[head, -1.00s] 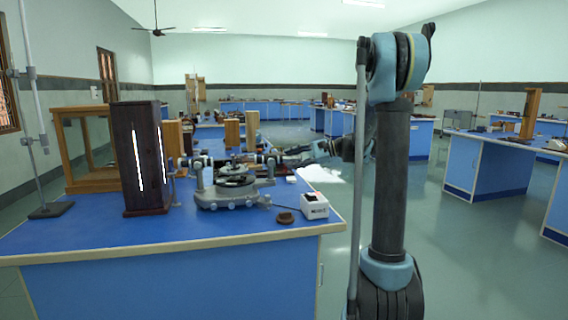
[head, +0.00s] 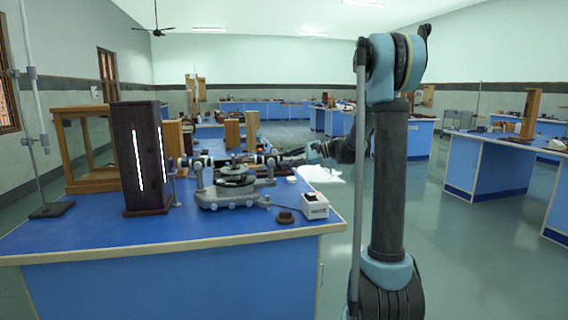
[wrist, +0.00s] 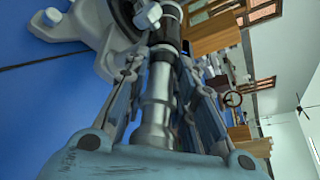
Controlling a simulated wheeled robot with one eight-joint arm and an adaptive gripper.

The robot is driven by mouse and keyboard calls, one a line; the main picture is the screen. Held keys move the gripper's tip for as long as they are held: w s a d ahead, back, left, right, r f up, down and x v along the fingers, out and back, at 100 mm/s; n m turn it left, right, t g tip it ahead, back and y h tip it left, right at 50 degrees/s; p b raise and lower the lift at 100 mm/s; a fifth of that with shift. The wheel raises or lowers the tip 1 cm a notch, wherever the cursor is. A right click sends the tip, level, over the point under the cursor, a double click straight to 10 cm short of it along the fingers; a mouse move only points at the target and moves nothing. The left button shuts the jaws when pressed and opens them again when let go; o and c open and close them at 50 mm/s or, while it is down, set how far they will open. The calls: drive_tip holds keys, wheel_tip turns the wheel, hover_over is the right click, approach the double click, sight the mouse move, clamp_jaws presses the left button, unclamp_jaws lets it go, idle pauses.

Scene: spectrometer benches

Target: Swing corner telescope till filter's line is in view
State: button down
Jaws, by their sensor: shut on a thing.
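The grey spectrometer (head: 236,190) stands on the blue bench, its round table in the middle. My gripper (head: 279,158) reaches in from the right at the spectrometer's far right side. In the wrist view my gripper (wrist: 160,75) has its fingers on both sides of the telescope tube (wrist: 157,115), a black and silver barrel, and is shut on it. The grey spectrometer body shows at the upper left there. A tall dark lamp housing (head: 130,165) with bright slits stands left of the spectrometer. The filter and the view through the eyepiece cannot be made out.
A white box (head: 315,207) and a small brown piece (head: 285,217) sit near the bench's right front corner. A wooden glass-sided case (head: 90,186) and a stand (head: 50,210) are at the left. The bench front (head: 120,235) is clear.

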drive_tip(key=shift+s, duration=0.25)
drive_tip(key=shift+f, duration=0.1)
drive_tip(key=c, duration=1.4)
unclamp_jaws()
drive_tip(key=shift+d, duration=0.15)
drive_tip(key=v, duration=1.1)
drive_tip(key=shift+d, duration=0.35)
